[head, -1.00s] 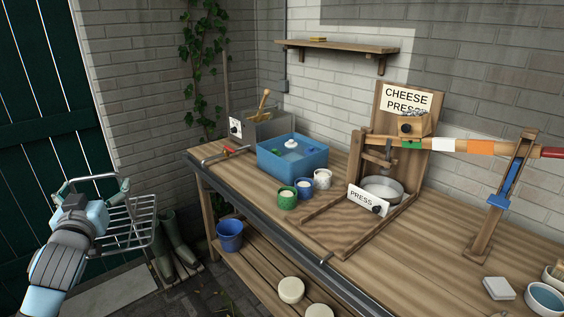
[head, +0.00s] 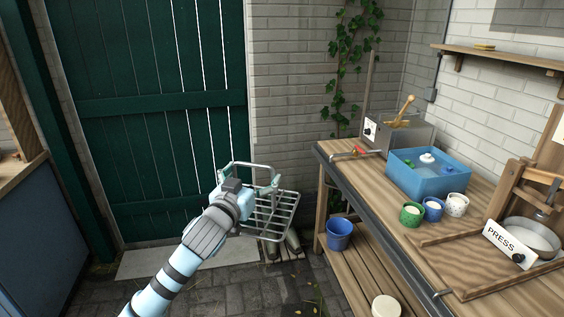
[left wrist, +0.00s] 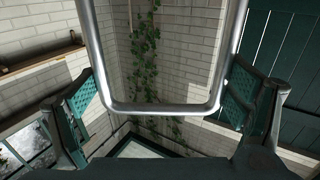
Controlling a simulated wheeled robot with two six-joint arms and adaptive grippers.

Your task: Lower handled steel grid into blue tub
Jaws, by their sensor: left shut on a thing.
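My left gripper (head: 247,186) is shut on the handle of the steel grid (head: 270,214). It holds the grid up in the air, left of the bench and in front of the green door. In the left wrist view the handle (left wrist: 160,108) runs between the two fingers (left wrist: 158,105). The blue tub (head: 428,186) stands on the bench at the right, well apart from the grid. It holds liquid with a white thing and a green thing in it. My right gripper is in neither view.
The wooden bench (head: 375,205) has a dark front rail. Green, blue and speckled cups (head: 433,209) stand before the tub. A steel box (head: 405,137) with a red-handled tap (head: 359,151) is behind it. A blue bucket (head: 339,236) sits on the lower shelf. The floor left of the bench is mostly clear.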

